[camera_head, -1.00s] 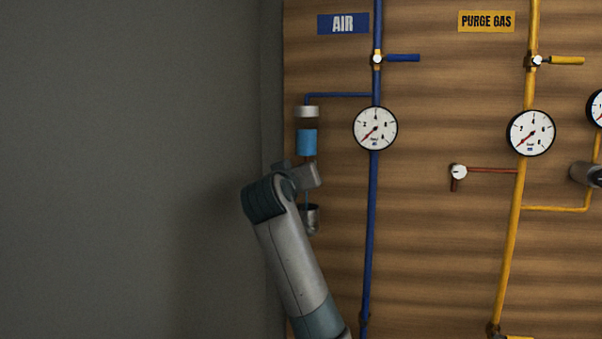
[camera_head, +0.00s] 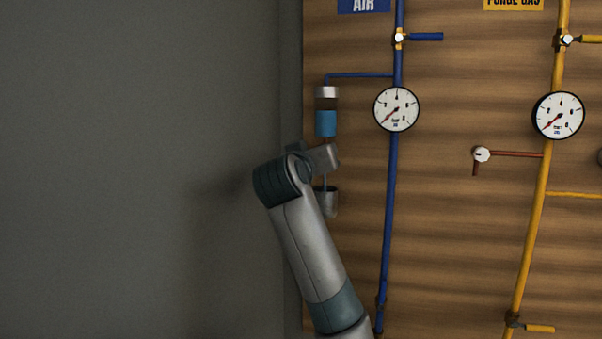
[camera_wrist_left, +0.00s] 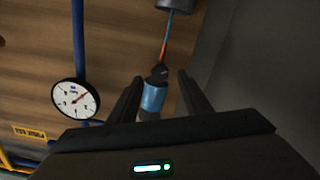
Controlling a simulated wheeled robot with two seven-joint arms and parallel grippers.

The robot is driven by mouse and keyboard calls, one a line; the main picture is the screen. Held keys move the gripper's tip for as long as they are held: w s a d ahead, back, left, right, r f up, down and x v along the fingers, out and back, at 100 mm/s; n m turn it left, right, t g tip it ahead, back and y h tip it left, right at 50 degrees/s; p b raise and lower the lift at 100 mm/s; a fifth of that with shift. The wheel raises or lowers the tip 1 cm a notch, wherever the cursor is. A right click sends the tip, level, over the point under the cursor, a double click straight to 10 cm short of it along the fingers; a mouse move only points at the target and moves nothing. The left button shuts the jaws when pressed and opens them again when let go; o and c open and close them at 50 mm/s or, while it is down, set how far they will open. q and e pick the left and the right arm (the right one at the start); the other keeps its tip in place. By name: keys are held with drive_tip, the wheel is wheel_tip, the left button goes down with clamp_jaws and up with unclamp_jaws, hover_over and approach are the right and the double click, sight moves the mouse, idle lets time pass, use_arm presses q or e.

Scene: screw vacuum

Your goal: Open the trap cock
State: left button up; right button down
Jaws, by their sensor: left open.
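The trap (camera_head: 326,122) is a cylinder with a pale cap and a blue lower part, at the left of the board in the head view. In the left wrist view the picture is turned over, and the trap (camera_wrist_left: 153,97) shows between my fingers. The dark cock (camera_wrist_left: 158,73) sits at its outlet, between the fingertips. My left gripper (camera_wrist_left: 160,76) is open, with a finger on each side and gaps visible. In the head view my wrist hides the cock. A thin line, red then blue, runs from the cock to a metal cup (camera_head: 326,201). My right gripper is not in view.
A blue air pipe (camera_head: 390,190) with a gauge (camera_head: 396,109) and a blue-handled valve (camera_head: 425,37) stands right of the trap. A yellow pipe (camera_head: 532,230) is farther right. A grey wall (camera_head: 150,150) is close on the left.

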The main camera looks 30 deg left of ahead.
use_arm(q)
drive_tip(key=b+v, duration=0.6)
drive_tip(key=v, duration=0.8)
drive_tip(key=shift+s, duration=0.35)
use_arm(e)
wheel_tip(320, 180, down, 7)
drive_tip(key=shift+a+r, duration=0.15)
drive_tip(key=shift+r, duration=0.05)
use_arm(q)
drive_tip(key=shift+r, duration=0.1)
